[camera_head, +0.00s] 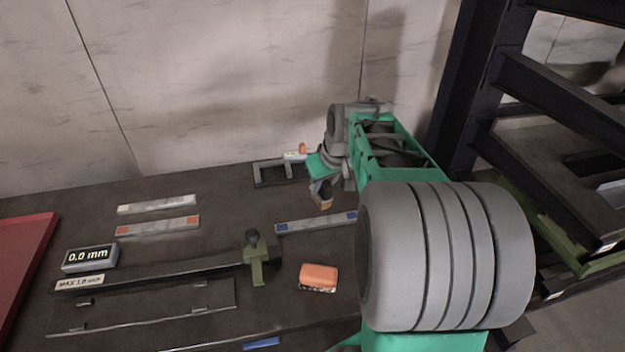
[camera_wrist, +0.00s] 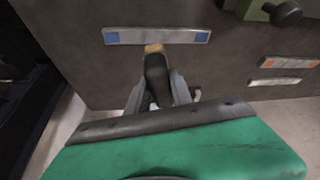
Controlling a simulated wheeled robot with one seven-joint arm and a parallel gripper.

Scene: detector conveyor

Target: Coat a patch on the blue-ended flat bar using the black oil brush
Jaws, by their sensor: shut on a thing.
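The blue-ended flat bar (camera_head: 316,222) is a grey strip with blue ends, flat on the dark table. It also shows in the wrist view (camera_wrist: 160,37). My gripper (camera_head: 321,181) is shut on the black oil brush (camera_wrist: 156,72), whose handle is dark. The brush's tan bristle end (camera_head: 322,203) points down. In the head view the brush is behind the bar, toward the wall. In the wrist view the bristle tip (camera_wrist: 153,48) appears just below the bar's edge; I cannot tell its height above the table. My arm hides the area right of the bar.
A green slider with a black knob (camera_head: 256,260) stands on a dark rail left of the bar. An orange block (camera_head: 318,276) lies in front. An orange-ended bar (camera_head: 158,226), a plain bar (camera_head: 157,204) and a display (camera_head: 90,257) are left. A small stand (camera_head: 270,175) is behind.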

